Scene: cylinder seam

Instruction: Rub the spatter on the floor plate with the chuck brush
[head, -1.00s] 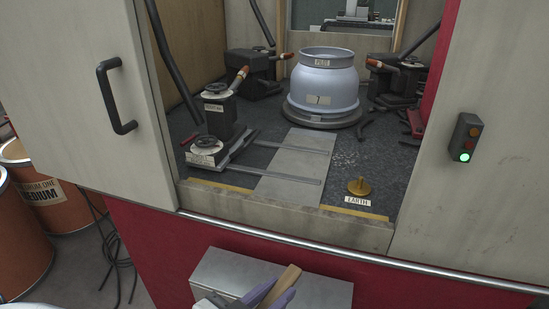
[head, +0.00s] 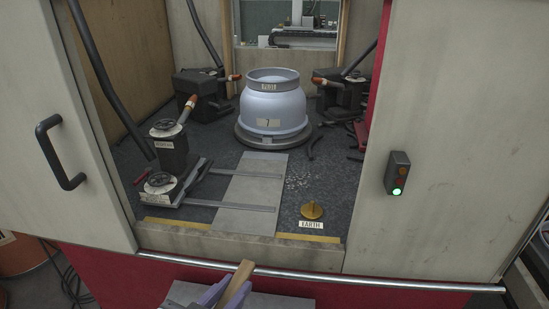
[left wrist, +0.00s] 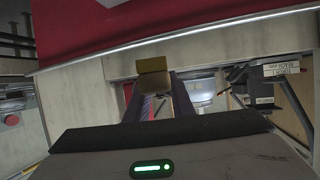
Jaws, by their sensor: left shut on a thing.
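The spatter (head: 298,184) shows in the head view as pale specks on the dark floor plate (head: 327,187), right of a light grey strip and in front of the round vessel. My left gripper (head: 226,293) has lavender fingers shut on the chuck brush (head: 238,280), whose tan wooden part sticks up between them. They are outside the opening, below the sill and well short of the spatter. The left wrist view shows the brush (left wrist: 153,67) at the fingertips (left wrist: 157,92). Its bristles cannot be made out. My right gripper is not in view.
The blue-grey vessel (head: 273,105) stands on a round base at the back. Clamp-like dark blocks (head: 173,150) stand left. A brass piece (head: 312,210) sits by the EARTH label. The concrete sill (head: 240,246) and metal rail (head: 300,274) cross the front; cabinet panels flank the opening.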

